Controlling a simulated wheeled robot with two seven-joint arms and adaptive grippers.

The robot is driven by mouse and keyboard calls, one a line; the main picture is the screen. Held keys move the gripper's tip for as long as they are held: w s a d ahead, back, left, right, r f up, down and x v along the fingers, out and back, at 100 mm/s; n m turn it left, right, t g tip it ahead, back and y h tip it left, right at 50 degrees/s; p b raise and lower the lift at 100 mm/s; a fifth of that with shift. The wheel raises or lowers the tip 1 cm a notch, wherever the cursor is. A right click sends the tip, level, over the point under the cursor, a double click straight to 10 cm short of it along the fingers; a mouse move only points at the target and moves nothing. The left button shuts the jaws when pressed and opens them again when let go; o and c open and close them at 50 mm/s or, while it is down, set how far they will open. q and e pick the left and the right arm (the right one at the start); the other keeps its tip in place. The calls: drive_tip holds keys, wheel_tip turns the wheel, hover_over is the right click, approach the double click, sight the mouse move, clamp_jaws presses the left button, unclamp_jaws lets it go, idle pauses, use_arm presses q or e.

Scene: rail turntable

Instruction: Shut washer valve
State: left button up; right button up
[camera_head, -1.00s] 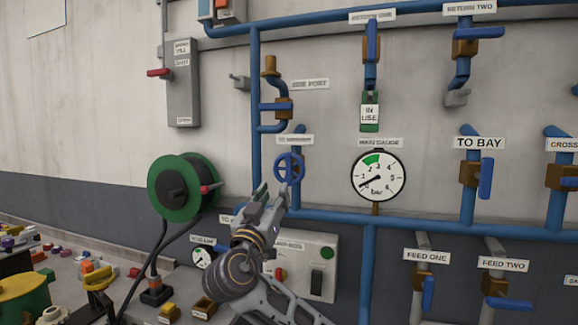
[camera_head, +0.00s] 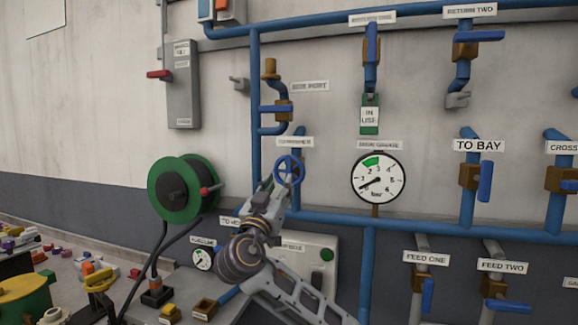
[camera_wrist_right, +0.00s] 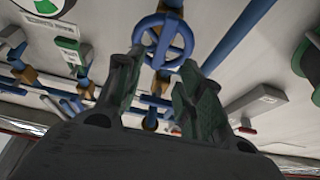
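The washer valve has a blue handwheel (camera_head: 289,169) on a blue vertical pipe, below a small label (camera_head: 295,142) too blurred to read surely. My right gripper (camera_head: 277,183) is just below and left of the wheel, its fingers pointing up toward it. In the right wrist view the two green-padded fingers (camera_wrist_right: 162,60) stand apart with nothing between their pads. The handwheel (camera_wrist_right: 165,39) shows just beyond the fingertips, between and above them. I cannot tell whether the tips touch the rim. My left gripper is not in view.
A green hose reel (camera_head: 165,190) is left of my gripper. The main gauge (camera_head: 378,178) is to the right. A blue horizontal pipe (camera_head: 345,219) and a grey control box (camera_head: 318,250) lie behind my arm. Other valves crowd the right side. Loose parts cover the bench at lower left.

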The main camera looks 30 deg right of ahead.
sight(288, 168)
drive_tip(key=p+x, duration=0.2)
drive_tip(key=x, duration=0.7)
drive_tip(key=shift+a+p, duration=0.1)
drive_tip(key=shift+p, duration=0.2)
drive_tip(key=shift+w+d+r, duration=0.2)
drive_tip(key=shift+w+d, duration=0.1)
drive_tip(key=shift+d, duration=0.1)
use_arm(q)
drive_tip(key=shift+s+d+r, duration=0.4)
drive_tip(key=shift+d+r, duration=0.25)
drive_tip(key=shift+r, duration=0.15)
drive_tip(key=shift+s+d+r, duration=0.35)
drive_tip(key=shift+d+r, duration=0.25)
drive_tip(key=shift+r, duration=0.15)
use_arm(e)
drive_tip(key=shift+w+d, duration=0.1)
drive_tip(key=shift+c, duration=0.5)
clamp_jaws()
